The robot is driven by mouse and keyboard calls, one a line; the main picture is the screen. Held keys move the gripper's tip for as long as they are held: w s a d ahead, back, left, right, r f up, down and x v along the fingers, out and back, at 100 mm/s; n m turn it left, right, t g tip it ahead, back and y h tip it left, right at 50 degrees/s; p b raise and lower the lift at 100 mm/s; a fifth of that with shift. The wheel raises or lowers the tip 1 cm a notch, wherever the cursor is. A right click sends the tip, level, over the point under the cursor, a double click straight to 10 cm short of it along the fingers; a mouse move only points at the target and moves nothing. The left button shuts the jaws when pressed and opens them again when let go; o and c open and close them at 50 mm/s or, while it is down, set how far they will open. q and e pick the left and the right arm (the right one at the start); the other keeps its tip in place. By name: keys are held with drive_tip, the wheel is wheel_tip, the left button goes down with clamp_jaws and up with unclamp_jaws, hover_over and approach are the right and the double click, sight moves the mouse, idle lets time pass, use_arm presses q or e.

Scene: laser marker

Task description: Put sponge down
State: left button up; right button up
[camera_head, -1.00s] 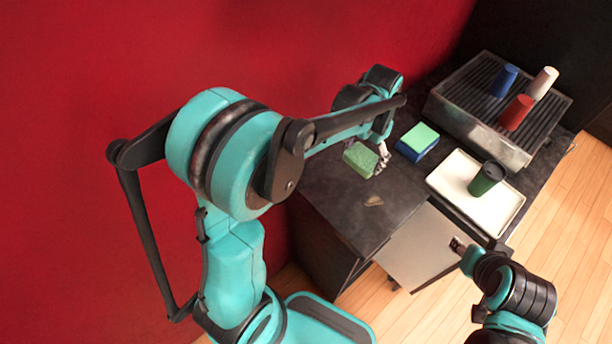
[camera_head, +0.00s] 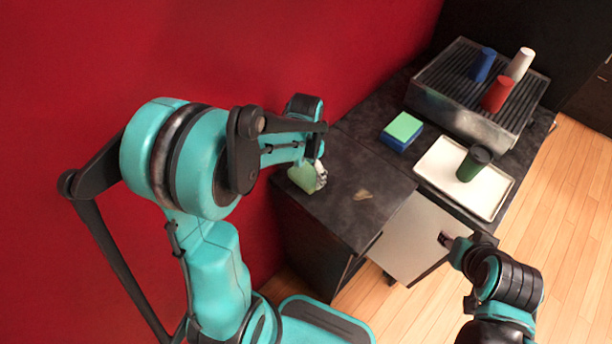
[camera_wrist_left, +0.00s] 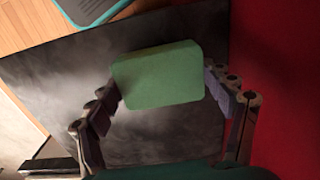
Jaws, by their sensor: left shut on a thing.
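A light green sponge (camera_head: 302,178) is held between the fingers of my left gripper (camera_head: 318,174), over the left end of the dark counter (camera_head: 340,210). In the left wrist view the green sponge (camera_wrist_left: 158,76) sits between the two fingers, with the dark counter surface behind it. Whether its underside touches the counter cannot be told. My right gripper (camera_head: 446,240) is empty-looking, beside a grey panel at the counter's front; its finger opening is too small to read.
A green-and-blue block (camera_head: 402,130) lies farther along the counter. A white tray (camera_head: 440,183) holds a dark green cup (camera_head: 473,163). A metal grated box (camera_head: 450,112) carries blue, red and white cups. The red wall (camera_head: 230,60) borders the counter. A small brown mark (camera_head: 363,195) is on the counter.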

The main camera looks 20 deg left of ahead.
use_arm(q)
drive_tip(key=shift+f, duration=0.6)
drive_tip(key=shift+r, duration=0.1)
drive_tip(key=shift+f, duration=0.2)
drive_tip(key=o, duration=1.2)
drive_tip(key=shift+r, duration=0.15)
